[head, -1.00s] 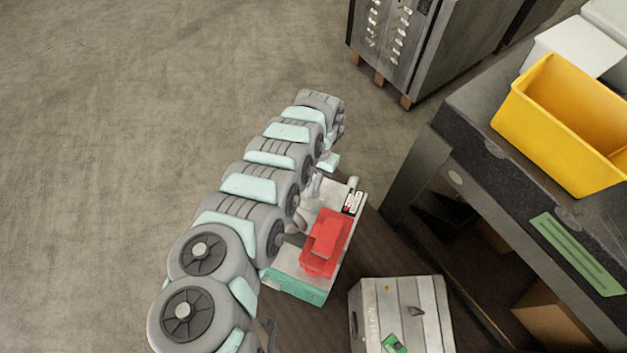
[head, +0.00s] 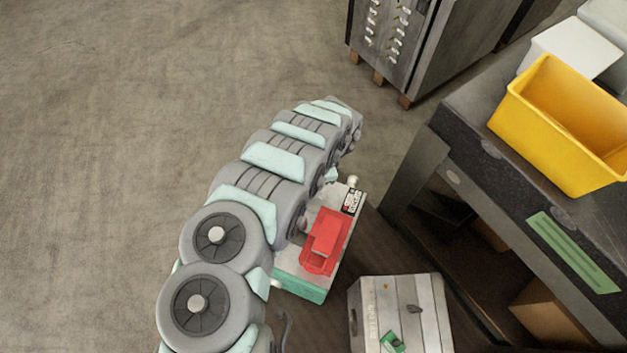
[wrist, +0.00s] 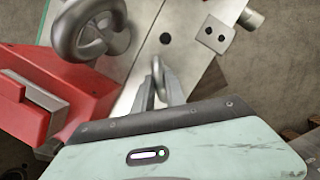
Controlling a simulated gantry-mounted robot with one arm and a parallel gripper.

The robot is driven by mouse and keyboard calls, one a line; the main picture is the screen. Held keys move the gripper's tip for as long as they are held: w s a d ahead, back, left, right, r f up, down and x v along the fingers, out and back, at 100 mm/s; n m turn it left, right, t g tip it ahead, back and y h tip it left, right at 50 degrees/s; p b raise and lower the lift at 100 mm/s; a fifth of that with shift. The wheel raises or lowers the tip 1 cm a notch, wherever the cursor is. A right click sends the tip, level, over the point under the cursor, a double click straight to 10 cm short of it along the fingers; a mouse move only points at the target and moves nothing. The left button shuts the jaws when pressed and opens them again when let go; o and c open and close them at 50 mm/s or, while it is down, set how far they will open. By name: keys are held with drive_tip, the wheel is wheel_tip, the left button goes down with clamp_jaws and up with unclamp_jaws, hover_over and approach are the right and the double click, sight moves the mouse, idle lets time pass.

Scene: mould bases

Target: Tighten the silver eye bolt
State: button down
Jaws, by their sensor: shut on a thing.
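In the wrist view, my gripper (wrist: 160,93) is shut on a thin silver eye bolt (wrist: 157,69). Its ring stands edge-on between the two fingers, above the flat metal face of the mould base (wrist: 187,18). The fingers hide the lower part of the ring, and its thread is not visible. A thicker, darker grey eye bolt (wrist: 88,30) stands to the left, apart from the fingers. In the head view, the mould base (head: 347,225) shows beside my arm, which hides the gripper and the held bolt.
A red block (head: 325,240) sits on the mould base; it also shows in the wrist view (wrist: 60,105). A workbench (head: 465,135) with a yellow bin (head: 545,140) is right. A grey cabinet (head: 395,50) stands behind. Left floor is clear.

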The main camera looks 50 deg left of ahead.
drive_tip(key=m, duration=0.2)
drive_tip(key=m+y+p, duration=0.1)
drive_tip(key=m, duration=0.2)
drive_tip(key=shift+s+d+r+t, duration=0.1)
drive_tip(key=shift+r+t, duration=0.05)
drive_tip(key=shift+t, duration=0.15)
drive_tip(key=m, duration=0.2)
drive_tip(key=m+t, duration=0.1)
drive_tip(key=shift+f+m+p, duration=0.2)
drive_tip(key=shift+m+p, duration=0.2)
drive_tip(key=shift+r+m+t+y+p, duration=0.3)
drive_tip(key=shift+m+p, duration=0.6)
drive_tip(key=shift+m, duration=0.2)
drive_tip(key=m+t+p, duration=0.1)
drive_tip(key=m+p, duration=0.2)
drive_tip(key=m, duration=0.2)
drive_tip(key=shift+s+f, duration=0.1)
drive_tip(key=shift+f+m+t+p, duration=0.2)
drive_tip(key=shift+m+t+p, duration=0.15)
drive_tip(key=shift+m, duration=0.55)
